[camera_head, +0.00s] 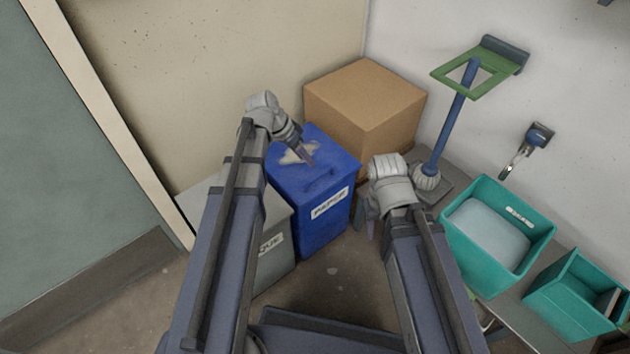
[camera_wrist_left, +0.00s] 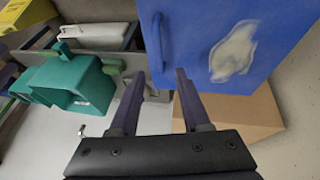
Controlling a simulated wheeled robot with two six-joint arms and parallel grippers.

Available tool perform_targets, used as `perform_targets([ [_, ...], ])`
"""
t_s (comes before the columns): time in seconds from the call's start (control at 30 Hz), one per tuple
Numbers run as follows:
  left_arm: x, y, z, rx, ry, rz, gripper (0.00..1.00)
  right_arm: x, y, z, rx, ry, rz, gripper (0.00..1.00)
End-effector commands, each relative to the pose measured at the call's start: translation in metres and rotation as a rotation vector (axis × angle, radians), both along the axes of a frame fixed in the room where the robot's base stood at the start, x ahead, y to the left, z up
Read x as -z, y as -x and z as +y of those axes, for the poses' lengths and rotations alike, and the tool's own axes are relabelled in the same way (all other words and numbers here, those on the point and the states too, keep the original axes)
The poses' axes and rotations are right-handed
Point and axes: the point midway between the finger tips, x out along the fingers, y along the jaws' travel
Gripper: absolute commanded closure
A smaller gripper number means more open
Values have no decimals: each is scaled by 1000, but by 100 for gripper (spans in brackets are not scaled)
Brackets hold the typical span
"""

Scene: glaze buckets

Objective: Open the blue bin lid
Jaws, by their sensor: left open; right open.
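The blue bin (camera_head: 322,230) stands on the floor with its lid (camera_head: 335,166) down. A label on its front looks like "PAPER". A blue handle (camera_head: 321,183) and a pale smear mark the lid top; the handle also shows in the left wrist view (camera_wrist_left: 158,42). My left gripper (camera_head: 309,160) is above the lid, just behind the handle, with nothing between its fingers. In the left wrist view its open fingers (camera_wrist_left: 158,80) point toward the handle and look apart from it. My right gripper (camera_head: 370,228) is right of the bin, mostly hidden by its own wrist.
A grey bin (camera_head: 274,258) stands left of the blue bin, partly behind my left arm.

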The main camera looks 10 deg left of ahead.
Motion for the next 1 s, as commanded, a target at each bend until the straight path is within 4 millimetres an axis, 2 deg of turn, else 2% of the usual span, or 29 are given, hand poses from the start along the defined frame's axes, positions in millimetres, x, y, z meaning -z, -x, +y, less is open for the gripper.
perform_targets([
  [0.03, 6, 1, -1, 0, 4, 3, 53, 6, 0, 0, 0, 0, 0, 50],
  [0.27, 5, 1, -2, -1, 7, 6, 53, 5, 0, 0, 0, 1, 0, 50],
  [0.47, 15, -1, -5, 0, 7, 5, 53, 16, 0, 0, 0, 2, -1, 50],
  [1.0, 74, -13, -29, 1, 6, 4, 53, 74, -1, -1, -8, 3, -2, 50],
])
